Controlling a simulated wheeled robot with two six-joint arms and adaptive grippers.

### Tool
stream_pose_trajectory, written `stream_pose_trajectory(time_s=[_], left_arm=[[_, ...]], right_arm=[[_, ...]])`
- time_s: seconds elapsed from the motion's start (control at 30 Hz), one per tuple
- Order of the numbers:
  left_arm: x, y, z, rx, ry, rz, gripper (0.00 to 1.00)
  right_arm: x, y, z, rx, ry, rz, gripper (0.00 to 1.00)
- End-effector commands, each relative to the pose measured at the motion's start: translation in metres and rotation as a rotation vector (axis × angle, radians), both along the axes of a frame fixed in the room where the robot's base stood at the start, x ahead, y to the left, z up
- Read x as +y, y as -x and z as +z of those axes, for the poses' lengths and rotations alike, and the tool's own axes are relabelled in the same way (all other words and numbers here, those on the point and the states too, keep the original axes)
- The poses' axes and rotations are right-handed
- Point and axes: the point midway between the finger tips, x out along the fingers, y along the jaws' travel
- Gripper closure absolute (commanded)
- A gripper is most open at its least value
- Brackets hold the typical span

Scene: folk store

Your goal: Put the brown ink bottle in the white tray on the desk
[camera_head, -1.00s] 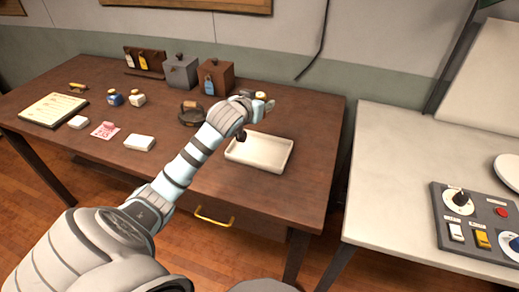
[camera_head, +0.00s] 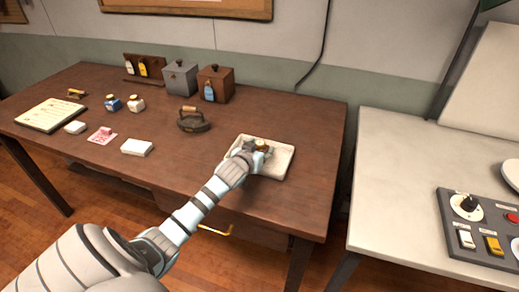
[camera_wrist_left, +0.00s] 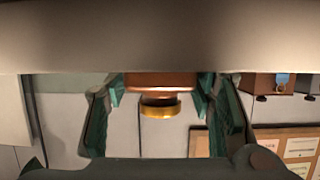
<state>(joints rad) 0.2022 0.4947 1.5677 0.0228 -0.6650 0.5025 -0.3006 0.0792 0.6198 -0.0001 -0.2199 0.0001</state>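The white tray (camera_head: 283,160) lies near the right end of the brown desk. My left gripper (camera_head: 260,149) is over the tray, hiding part of it. It is shut on the brown ink bottle (camera_head: 262,143), whose gold-brown top shows between the fingers. In the left wrist view the bottle's reddish-brown body (camera_wrist_left: 160,80) and gold cap (camera_wrist_left: 160,108) sit between the two green-padded fingers (camera_wrist_left: 162,95). Whether the bottle's base touches the tray floor is hidden. My right gripper is not in view.
A flat iron (camera_head: 193,122) stands left of the tray. Blue (camera_head: 113,103) and white (camera_head: 136,104) ink bottles stand further left. A grey box (camera_head: 180,78) and a brown box (camera_head: 215,85) are at the back. The desk right of the tray is clear.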

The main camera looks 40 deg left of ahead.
Motion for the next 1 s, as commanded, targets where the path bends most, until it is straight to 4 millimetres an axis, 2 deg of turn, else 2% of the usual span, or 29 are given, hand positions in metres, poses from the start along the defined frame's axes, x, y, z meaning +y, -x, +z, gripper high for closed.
stream_pose_trajectory(time_s=[0.37,0.47,0.57,0.83,1.0], left_arm=[[0.0,0.0,0.002,-0.001,0.0,0.0,0.37],[-0.002,0.008,0.006,0.001,-0.003,-0.001,0.37],[-0.007,0.024,0.014,0.001,-0.003,-0.002,0.37],[-0.027,0.085,0.041,0.002,-0.003,-0.002,0.37],[-0.033,0.104,0.048,0.001,-0.001,0.0,0.37]], right_arm=[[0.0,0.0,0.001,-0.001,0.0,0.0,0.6],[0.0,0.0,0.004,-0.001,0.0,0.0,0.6],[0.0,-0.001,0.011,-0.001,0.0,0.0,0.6],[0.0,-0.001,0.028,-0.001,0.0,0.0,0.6],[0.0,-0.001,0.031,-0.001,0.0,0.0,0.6]])
